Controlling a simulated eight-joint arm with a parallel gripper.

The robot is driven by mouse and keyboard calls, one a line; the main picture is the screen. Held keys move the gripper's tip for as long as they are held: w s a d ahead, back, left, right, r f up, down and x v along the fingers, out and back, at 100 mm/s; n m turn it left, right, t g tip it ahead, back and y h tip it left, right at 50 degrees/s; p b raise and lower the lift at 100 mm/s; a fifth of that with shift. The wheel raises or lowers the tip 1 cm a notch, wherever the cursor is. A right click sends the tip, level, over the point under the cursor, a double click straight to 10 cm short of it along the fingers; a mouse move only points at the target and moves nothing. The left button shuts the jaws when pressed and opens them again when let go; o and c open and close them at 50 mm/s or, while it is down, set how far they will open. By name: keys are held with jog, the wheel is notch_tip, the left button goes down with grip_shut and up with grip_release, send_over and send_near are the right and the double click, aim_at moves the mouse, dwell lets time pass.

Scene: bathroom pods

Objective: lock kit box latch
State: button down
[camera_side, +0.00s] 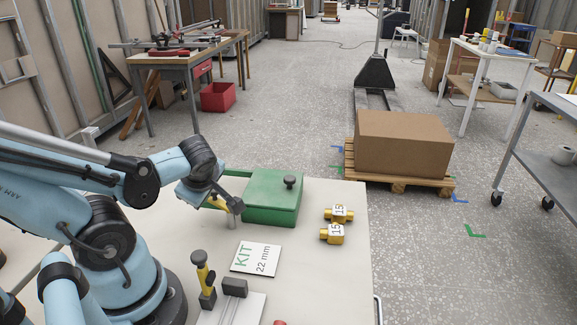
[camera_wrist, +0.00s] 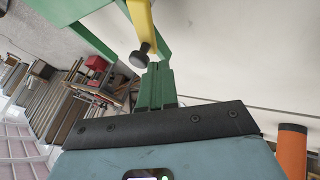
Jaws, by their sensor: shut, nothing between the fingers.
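The green kit box (camera_side: 272,204) sits on the light table with its lid down and a dark knob on top. A yellow latch lever (camera_side: 218,202) is at its left side, partly hidden by my gripper (camera_side: 232,214). In the wrist view, the yellow lever (camera_wrist: 141,18) ends in a black knob (camera_wrist: 140,58), with green box parts (camera_wrist: 68,10) behind it. My shut, empty gripper (camera_wrist: 158,70) has its fingertips close beside that knob, to its right. Whether they touch it I cannot tell.
A white KIT 22 mm card (camera_side: 256,258) lies in front of the box. Yellow fittings (camera_side: 338,214) marked 15 lie to its right. A yellow-handled clamp (camera_side: 203,275) stands near the front. The table's right edge is clear.

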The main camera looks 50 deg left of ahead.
jog(key=w+a+m+t, duration=0.1)
jog(key=m, duration=0.1)
jog(key=w+m+t+h, duration=0.1)
jog(key=m, duration=0.1)
jog(key=w+a+m+t, duration=0.1)
jog(key=shift+a+m+h, duration=0.3)
jog(key=shift+m+h, duration=0.1)
jog(key=shift+w, duration=0.85)
dwell(1.9)
dwell(0.5)
jog(key=shift+v, duration=1.55)
notch_tip(320, 180, up, 7)
